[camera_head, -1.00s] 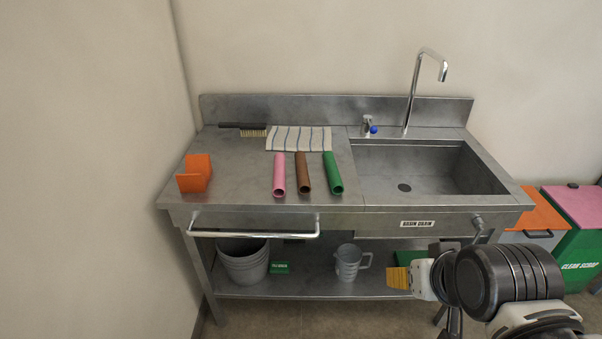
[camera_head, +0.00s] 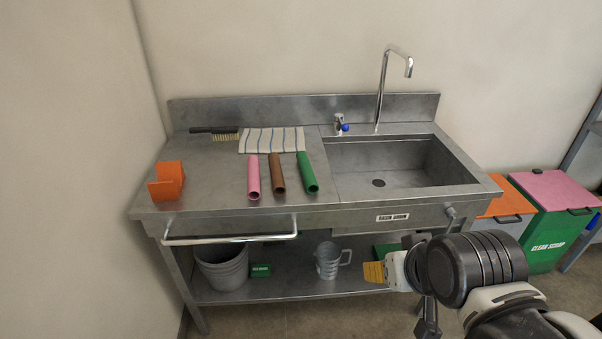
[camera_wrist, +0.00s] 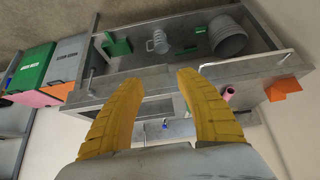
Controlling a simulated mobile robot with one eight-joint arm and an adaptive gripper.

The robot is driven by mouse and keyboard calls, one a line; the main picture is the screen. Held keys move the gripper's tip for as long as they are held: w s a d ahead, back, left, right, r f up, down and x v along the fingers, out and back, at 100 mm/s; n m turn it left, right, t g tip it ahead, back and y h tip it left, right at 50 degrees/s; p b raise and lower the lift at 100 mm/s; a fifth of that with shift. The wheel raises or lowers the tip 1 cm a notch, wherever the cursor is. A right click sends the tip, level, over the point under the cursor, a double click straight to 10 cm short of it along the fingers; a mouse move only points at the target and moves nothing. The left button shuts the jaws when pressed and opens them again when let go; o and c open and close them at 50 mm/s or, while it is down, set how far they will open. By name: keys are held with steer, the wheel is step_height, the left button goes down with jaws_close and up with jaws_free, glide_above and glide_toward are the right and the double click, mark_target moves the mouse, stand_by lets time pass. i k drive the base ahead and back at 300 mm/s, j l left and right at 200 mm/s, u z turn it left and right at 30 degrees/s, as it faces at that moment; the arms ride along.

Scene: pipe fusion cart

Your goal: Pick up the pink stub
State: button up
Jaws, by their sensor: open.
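The pink stub (camera_head: 253,178) is a short pink tube lying on the left worktop of the steel sink bench (camera_head: 215,185). It is the leftmost of three tubes, with a brown tube (camera_head: 277,174) and a green tube (camera_head: 307,173) to its right. Its open end faces the bench's front edge. In the wrist view the pink stub (camera_wrist: 229,94) shows at the right, partly hidden. My gripper (camera_head: 373,272) is in front of the bench, to the right of the tubes and apart from them. In the wrist view its two yellow fingers (camera_wrist: 158,82) are spread and empty.
An orange bracket (camera_head: 166,182) stands left of the stub. A striped cloth (camera_head: 271,140) and a brush (camera_head: 215,131) lie behind. A front rail (camera_head: 230,239) sticks out below the worktop. The sink basin (camera_head: 385,165) is at right. Bins (camera_head: 548,215) stand beyond the bench.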

mark_target(253, 189)
steer(key=j, duration=0.7)
steer(key=i+j, duration=0.15)
steer(key=j, duration=0.5)
